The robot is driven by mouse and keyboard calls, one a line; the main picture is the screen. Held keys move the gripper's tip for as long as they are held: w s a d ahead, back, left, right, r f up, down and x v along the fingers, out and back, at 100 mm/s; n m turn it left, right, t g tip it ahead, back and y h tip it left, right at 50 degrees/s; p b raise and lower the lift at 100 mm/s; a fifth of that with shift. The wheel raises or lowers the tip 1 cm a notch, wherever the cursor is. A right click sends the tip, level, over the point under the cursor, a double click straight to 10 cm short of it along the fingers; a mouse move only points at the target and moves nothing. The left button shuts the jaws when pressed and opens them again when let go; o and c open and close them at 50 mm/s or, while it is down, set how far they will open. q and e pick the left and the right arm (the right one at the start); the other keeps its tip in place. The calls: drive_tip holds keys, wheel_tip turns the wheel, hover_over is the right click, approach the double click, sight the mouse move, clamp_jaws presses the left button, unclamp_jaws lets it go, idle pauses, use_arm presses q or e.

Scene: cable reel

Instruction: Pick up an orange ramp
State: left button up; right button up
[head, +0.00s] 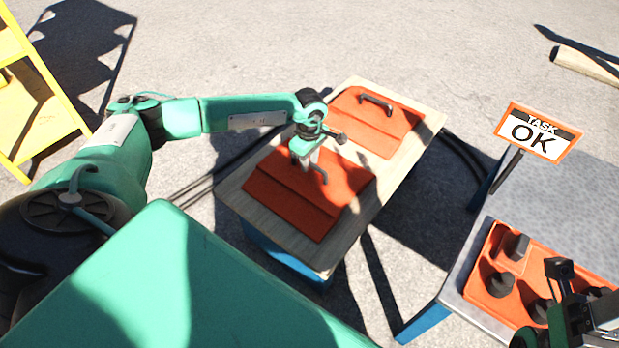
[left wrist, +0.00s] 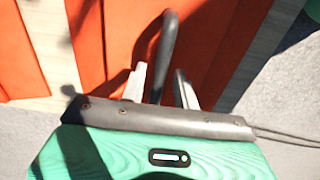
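Two orange ramps lie on a wooden-topped table (head: 232,196) in the head view. The near ramp (head: 288,208) has a dark handle (head: 320,172), and the far ramp (head: 362,128) has a dark handle (head: 377,101). My left gripper (head: 309,166) is over the near ramp, at its handle. In the left wrist view the handle (left wrist: 169,38) runs down between the two fingers of my left gripper (left wrist: 160,85), which stand apart. I cannot tell whether they touch it. My right gripper (head: 583,318) shows partly at the lower right; its fingertips are unclear.
A grey table (head: 570,205) at the right holds an orange tray (head: 478,291) with several dark knobs. A sign (head: 538,132) reading "TASK OK" stands at its edge. A yellow ladder-like frame (head: 40,95) is at the left. Open pavement lies behind the wooden table.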

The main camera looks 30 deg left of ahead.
use_arm(q)
clamp_jaws()
idle(1.1)
drive_tip(key=shift+w+r, duration=0.1)
